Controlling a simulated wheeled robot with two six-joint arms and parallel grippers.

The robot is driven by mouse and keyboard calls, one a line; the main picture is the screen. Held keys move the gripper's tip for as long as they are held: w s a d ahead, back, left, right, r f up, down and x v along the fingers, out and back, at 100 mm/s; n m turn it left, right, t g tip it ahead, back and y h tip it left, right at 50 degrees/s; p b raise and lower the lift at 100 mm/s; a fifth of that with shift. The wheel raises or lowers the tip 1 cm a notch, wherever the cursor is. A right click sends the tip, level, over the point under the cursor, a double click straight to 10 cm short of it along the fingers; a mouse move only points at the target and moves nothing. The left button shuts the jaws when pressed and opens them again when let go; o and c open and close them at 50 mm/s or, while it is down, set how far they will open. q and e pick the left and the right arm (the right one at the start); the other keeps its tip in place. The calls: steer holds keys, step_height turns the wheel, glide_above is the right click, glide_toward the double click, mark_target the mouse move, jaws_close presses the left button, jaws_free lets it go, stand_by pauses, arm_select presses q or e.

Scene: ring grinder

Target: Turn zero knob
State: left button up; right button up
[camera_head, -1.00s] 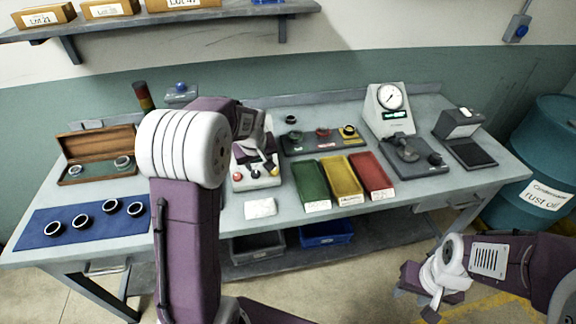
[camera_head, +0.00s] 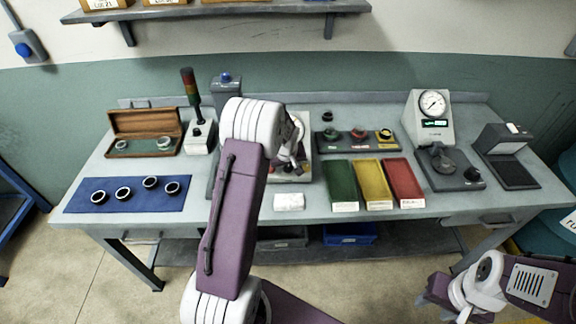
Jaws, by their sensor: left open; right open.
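The dial gauge (camera_head: 433,103) stands at the right of the bench, with a white face and a small green display. A black knob (camera_head: 473,174) sits at the right of its grey base; no label on it is readable. My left gripper (camera_head: 292,163) is over the machine (camera_head: 303,125) at the middle of the bench, far left of the gauge. It is open, and my arm hides much of that machine. My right gripper (camera_head: 458,312) is open and empty, low in front of the bench at the lower right.
Green (camera_head: 340,181), yellow (camera_head: 373,179) and red (camera_head: 404,177) trays lie left of the gauge. A dark box-like device (camera_head: 507,158) stands on its right. Several rings lie on a blue mat (camera_head: 110,206). A wooden case (camera_head: 147,122) and signal tower (camera_head: 189,95) stand behind.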

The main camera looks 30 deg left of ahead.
arm_select(q)
jaws_close()
steer(key=m+b, duration=0.1)
steer(key=m, duration=0.1)
steer(key=shift+d+m+g+y+b, duration=0.1)
steer(key=shift+m+g+y+b, duration=0.2)
steer(key=shift+b, duration=0.1)
steer(key=shift+m+y+b, duration=0.3)
steer(key=shift+m+b, duration=0.3)
steer(key=shift+m, duration=0.7)
jaws_free()
